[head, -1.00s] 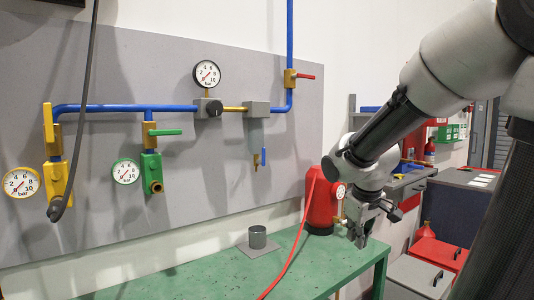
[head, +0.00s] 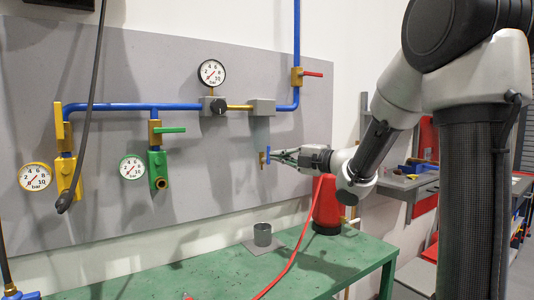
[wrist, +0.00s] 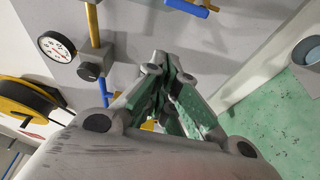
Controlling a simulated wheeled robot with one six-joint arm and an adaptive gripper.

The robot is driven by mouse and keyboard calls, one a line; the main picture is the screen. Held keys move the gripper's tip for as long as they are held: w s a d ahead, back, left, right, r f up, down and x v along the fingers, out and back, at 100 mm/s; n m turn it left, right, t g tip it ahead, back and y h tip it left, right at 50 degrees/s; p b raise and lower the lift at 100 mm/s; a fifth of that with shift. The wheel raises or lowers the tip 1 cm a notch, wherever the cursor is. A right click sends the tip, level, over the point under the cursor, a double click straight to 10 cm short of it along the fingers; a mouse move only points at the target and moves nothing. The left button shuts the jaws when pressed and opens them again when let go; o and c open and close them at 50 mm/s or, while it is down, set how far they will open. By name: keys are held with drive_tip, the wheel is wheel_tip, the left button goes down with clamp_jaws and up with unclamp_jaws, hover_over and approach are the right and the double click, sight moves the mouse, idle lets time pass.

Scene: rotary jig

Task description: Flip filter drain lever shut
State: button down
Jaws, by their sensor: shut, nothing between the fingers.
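The filter (head: 260,130) hangs under a grey block on the panel, its grey bowl pointing down. At its bottom is a brass drain valve (head: 262,158) with a small blue lever (head: 268,153) standing roughly vertical, in line with the bowl. My gripper (head: 273,155) is shut and empty, pointing left, with its tips close to the lever's right side in the head view; I cannot tell whether they touch. In the wrist view, a blue bar that looks like the lever (wrist: 186,7) shows at the top edge, apart from the fingers (wrist: 168,75).
A pressure gauge (head: 212,72) and black regulator knob (head: 218,107) are left of the filter. A red-handled valve (head: 312,74) is above right. Below are a green bench (head: 200,275), a metal cup (head: 262,234), a red cylinder (head: 327,205) and a red hose (head: 296,255).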

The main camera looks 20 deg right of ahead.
drive_tip(key=shift+w, duration=0.1)
drive_tip(key=x, duration=1)
drive_tip(key=shift+w+d, duration=0.3)
drive_tip(key=shift+d, duration=0.65)
drive_tip(key=shift+w+d, duration=0.25)
drive_tip(key=shift+d, duration=0.7)
